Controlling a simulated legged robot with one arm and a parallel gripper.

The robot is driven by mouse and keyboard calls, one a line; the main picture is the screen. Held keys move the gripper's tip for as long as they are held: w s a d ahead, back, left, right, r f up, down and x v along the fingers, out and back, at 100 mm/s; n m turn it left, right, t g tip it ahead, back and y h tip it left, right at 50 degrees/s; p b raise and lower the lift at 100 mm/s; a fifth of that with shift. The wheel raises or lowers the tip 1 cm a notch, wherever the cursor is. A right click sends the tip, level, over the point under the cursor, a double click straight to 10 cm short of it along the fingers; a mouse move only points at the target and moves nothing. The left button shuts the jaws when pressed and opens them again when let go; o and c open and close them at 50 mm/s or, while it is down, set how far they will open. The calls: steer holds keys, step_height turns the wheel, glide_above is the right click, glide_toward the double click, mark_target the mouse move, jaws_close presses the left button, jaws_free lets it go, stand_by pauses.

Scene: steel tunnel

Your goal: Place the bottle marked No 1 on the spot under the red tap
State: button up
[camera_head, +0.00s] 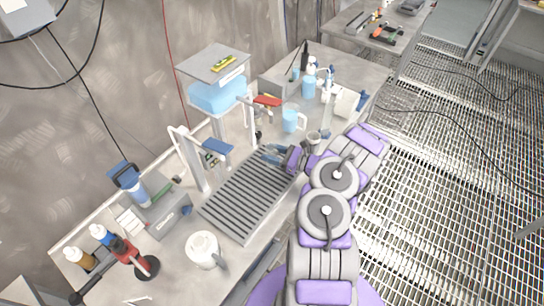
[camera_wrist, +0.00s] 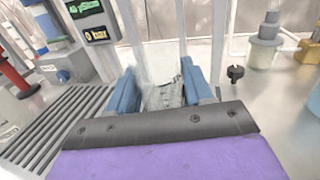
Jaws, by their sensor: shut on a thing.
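My gripper (camera_head: 279,155) is at the far right end of the slatted drip tray (camera_head: 240,200), low over the bench. In the wrist view its two blue fingers (camera_wrist: 162,88) are shut on a pale grey, see-through thing (camera_wrist: 163,97), which seems to be the bottle. No "No 1" mark can be read on it, and my gripper hides it in the head view. The red tap handle (camera_head: 268,101) is on the stand behind my gripper. A blue tap handle (camera_head: 217,145) is further left. I cannot make out the spot under the red tap.
A blue water tank (camera_head: 217,95) stands behind the tray. A white mug (camera_head: 202,249) and a red stand (camera_head: 125,250) are at the near left. Small displays (camera_wrist: 97,35) show in the wrist view.

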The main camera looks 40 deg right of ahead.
steer(key=shift+f, duration=0.7)
steer(key=o, duration=1.2)
steer(key=shift+c, duration=0.2)
steer(key=shift+r, duration=0.1)
steer(key=p+v, duration=0.1)
steer(key=v, duration=1.1)
steer(key=shift+s+p, duration=0.1)
steer(key=shift+p, duration=0.3)
